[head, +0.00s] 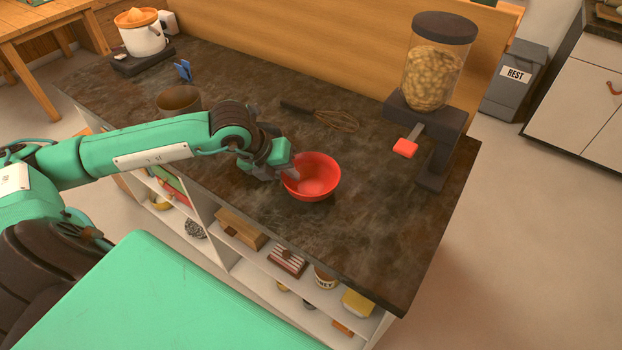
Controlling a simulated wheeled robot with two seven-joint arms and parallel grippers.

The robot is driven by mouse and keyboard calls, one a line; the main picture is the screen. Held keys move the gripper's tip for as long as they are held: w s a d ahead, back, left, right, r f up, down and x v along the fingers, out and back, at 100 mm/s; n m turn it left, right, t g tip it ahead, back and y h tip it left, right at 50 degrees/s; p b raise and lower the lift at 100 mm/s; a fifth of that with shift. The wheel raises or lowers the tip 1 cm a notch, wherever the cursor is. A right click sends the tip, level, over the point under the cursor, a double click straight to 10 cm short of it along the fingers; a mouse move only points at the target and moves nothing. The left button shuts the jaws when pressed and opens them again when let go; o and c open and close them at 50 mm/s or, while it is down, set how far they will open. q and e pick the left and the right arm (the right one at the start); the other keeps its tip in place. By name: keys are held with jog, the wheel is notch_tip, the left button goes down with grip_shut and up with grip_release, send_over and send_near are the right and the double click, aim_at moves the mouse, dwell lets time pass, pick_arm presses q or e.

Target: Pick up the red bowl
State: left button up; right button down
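The red bowl (318,180) is near the middle of the dark countertop (375,235), open side up. My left gripper (287,170) is at the bowl's left rim, with its fingertips overlapping that edge in the head view. The rim between the fingertips is partly hidden, so I cannot tell whether they are closed on it. I also cannot tell whether the bowl rests on the counter or is slightly raised. My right gripper is not in view.
A dispenser (432,110) with a red lever stands at the back right. A brown bowl (178,99), blue item (183,70) and juicer (141,35) are at the left. The counter's front right is clear.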

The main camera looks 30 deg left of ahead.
pick_arm(q)
grip_shut()
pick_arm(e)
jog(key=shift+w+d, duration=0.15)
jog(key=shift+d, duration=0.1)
pick_arm(q)
jog(key=shift+r, duration=0.1)
